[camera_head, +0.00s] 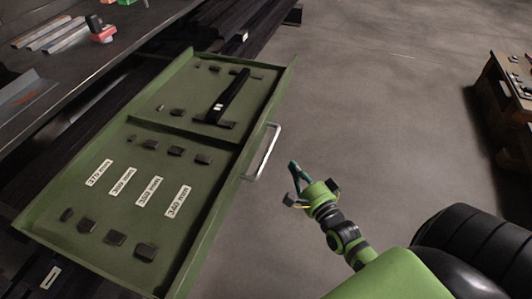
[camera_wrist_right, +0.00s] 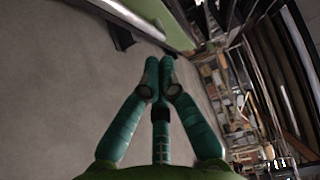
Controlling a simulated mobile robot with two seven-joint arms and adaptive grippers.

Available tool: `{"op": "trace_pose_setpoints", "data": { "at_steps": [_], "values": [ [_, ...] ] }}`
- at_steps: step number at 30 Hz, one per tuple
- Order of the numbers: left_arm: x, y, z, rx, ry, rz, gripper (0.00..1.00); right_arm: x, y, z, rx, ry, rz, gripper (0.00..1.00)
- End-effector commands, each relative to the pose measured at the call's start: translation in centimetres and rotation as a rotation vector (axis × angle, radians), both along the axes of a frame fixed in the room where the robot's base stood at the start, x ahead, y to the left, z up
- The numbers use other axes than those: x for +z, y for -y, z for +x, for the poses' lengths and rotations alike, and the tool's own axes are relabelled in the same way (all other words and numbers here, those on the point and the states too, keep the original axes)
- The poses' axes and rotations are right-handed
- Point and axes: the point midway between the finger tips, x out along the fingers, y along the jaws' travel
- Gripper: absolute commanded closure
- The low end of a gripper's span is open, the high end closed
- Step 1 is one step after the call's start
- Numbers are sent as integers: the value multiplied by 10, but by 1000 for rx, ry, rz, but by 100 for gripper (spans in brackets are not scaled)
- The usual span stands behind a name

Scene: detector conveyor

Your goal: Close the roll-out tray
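The roll-out tray (camera_head: 192,138) is a green, shallow drawer, pulled out from under the bench at the left of the head view. A pale bar handle (camera_head: 263,152) is on its right-hand side. My right gripper (camera_head: 293,166) is just right of the handle, apart from it, over the floor. Its teal fingers come together at the tips with nothing between them, as the right wrist view also shows (camera_wrist_right: 161,72). A green edge, probably the tray's (camera_wrist_right: 170,22), runs along the top of that view. My left gripper is not in view.
The tray holds several dark blocks, a black bar tool (camera_head: 231,98) and white labels (camera_head: 149,191). A dark workbench (camera_head: 120,45) with tools stands at the upper left. A wooden cart (camera_head: 505,100) is at the right edge. Grey floor (camera_head: 385,110) between is clear.

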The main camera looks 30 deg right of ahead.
Motion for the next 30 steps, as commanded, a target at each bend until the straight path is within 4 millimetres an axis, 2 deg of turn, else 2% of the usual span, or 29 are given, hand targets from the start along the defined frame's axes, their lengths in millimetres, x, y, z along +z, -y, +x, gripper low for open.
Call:
{"op": "trace_pose_setpoints", "data": {
  "at_steps": [5, 18, 24, 30],
  "values": [
    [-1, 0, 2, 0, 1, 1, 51, 6, 2, 17, 0, 20, 17, 100],
    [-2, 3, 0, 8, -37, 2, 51, 5, 7, 106, 0, 16, 16, 100],
    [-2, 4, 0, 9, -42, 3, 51, 4, -12, 124, 0, 14, 16, 100],
    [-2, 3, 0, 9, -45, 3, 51, 4, -18, 130, 0, 13, 14, 100]
  ]
}}
